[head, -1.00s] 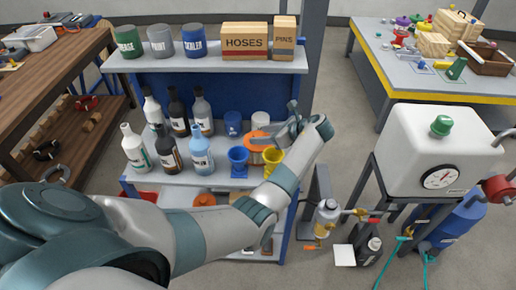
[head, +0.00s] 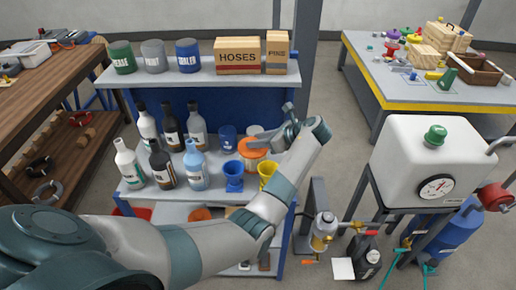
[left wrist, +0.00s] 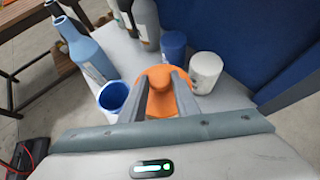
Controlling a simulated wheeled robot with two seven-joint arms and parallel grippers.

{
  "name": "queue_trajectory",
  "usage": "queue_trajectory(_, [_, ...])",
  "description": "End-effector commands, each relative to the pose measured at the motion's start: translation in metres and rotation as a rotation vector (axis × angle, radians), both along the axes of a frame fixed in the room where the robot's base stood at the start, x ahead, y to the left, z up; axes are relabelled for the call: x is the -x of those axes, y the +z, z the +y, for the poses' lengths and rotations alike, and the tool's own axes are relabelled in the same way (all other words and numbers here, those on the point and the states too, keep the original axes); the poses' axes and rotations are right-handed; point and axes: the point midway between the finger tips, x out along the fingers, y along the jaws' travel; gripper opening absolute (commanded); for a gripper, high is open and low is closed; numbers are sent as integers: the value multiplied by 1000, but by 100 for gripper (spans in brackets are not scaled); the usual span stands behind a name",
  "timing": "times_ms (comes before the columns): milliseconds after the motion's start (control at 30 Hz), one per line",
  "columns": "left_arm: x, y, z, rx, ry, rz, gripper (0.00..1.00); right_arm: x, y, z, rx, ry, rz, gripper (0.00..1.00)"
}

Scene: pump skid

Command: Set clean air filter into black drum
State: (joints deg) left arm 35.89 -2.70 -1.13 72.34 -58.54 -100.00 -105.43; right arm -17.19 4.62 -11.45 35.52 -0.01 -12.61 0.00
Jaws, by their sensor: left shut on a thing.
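An orange round thing (head: 251,151) with a knob on top stands on the middle shelf. I cannot tell whether it is the clean air filter. My left gripper (head: 270,142) reaches it from the right. In the left wrist view the two fingers (left wrist: 162,92) are shut on the knob of the orange thing (left wrist: 158,108), one finger on each side. Its lower part is partly hidden by the fingers and the cups in front. I cannot make out a black drum for certain. My right gripper is not in view.
A blue cup (head: 233,175) and a yellow cup (head: 267,174) stand in front. A blue jar (head: 228,137) and a white jar (left wrist: 206,70) stand behind. Several bottles (head: 161,162) fill the left. The top shelf (head: 211,87) overhangs. A white tank (head: 418,156) stands to the right.

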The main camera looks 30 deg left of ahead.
Motion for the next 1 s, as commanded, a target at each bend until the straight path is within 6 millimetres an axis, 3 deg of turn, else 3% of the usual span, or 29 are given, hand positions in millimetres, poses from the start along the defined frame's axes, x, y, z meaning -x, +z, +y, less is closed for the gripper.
queue_trajectory(400, [-1,92,1,-2,1,-7,0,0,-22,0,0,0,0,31])
queue_trajectory(600, [-1,125,0,-1,1,-5,0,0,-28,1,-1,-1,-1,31])
queue_trajectory(800, [0,141,0,-1,2,-3,0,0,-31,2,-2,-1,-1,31])
queue_trajectory(1000, [0,143,0,-1,1,-1,0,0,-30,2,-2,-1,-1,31])
